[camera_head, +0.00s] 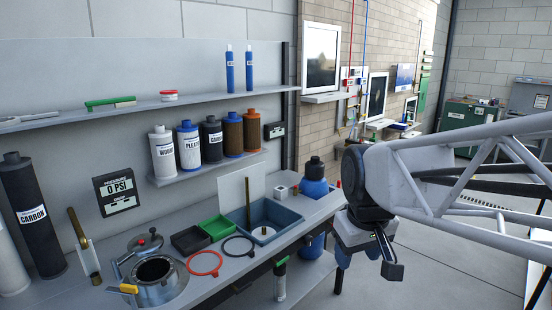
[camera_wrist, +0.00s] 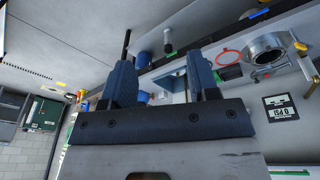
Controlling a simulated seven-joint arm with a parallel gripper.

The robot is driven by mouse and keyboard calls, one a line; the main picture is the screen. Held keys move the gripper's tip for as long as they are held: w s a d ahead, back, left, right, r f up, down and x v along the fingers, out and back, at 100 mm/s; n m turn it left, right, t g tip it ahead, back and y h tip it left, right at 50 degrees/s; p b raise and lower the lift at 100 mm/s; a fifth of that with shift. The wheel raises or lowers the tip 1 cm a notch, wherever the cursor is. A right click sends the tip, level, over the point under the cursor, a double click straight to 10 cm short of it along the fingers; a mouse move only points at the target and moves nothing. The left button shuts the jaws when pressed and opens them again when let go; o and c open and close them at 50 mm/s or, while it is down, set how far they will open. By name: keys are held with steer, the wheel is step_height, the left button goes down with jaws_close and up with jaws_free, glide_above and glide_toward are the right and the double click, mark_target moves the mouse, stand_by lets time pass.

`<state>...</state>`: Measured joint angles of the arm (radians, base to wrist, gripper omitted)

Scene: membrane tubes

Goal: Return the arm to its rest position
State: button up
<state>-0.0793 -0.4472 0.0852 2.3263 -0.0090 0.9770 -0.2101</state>
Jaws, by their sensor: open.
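My gripper (camera_head: 358,256) hangs at the right of the head view, in front of the bench's right end and clear of it. In the wrist view my gripper (camera_wrist: 161,66) shows two blue fingers spread wide apart. It is open, and nothing is held between the fingers. Only the bench and a blue tub show in the background through the gap. My arm reaches in from the right edge of the head view.
A blue bottle (camera_head: 314,182) stands near my arm. Open floor (camera_head: 425,270) lies below my gripper.

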steer(key=s+d+f+m, duration=0.1)
steer(key=s+f, duration=0.1)
steer(key=s, duration=0.3)
steer(key=s+d+f+m, duration=0.2)
steer(key=s+f, duration=0.1)
steer(key=s, duration=0.3)
steer(key=shift+s+d+f+m, duration=0.2)
steer(key=shift+d+f+m, duration=0.05)
steer(key=shift+m, duration=0.05)
